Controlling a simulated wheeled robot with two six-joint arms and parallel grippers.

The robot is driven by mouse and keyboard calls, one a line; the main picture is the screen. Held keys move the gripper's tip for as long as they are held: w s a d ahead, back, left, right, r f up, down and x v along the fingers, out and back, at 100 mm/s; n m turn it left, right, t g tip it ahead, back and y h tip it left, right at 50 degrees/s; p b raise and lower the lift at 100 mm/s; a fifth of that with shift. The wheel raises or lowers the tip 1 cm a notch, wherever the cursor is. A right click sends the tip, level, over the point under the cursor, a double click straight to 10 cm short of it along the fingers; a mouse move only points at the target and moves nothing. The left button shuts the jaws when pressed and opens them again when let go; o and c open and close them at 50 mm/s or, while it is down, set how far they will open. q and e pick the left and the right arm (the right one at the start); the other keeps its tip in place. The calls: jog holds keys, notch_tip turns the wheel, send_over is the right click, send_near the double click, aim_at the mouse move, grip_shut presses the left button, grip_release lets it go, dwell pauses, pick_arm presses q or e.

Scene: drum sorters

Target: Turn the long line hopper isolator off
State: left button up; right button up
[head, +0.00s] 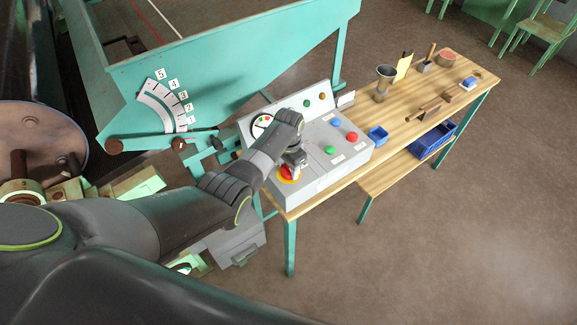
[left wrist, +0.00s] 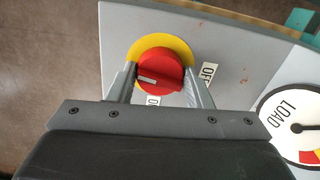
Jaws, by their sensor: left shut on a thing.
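The isolator is a red rotary knob on a yellow disc (head: 287,174), low on the left end of the grey control box (head: 323,178). In the left wrist view the red knob (left wrist: 160,72) sits between my fingers, with part of the yellow disc (left wrist: 150,44) showing above it. A label reading OFF (left wrist: 209,73) is to its right; another label below it is partly hidden. The white mark on the knob lies sideways. My left gripper (head: 290,166) is shut on the knob; it also shows in the left wrist view (left wrist: 161,85). My right gripper is not seen.
A LOAD dial (left wrist: 295,117) is right of the knob. Several coloured buttons are on the box, including a red one (head: 352,137). A green hopper (head: 230,70) stands behind.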

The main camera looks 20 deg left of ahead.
aim_at(288, 167)
pick_arm(q)
jog(key=shift+w+n, duration=0.1)
jog(key=shift+n, duration=0.5)
jog(key=o, duration=1)
jog(key=shift+r, duration=0.15)
jog(key=shift+r, duration=0.6)
notch_tip(288, 167, up, 16)
jog(key=shift+r+b, duration=0.1)
jog(key=shift+b, duration=0.3)
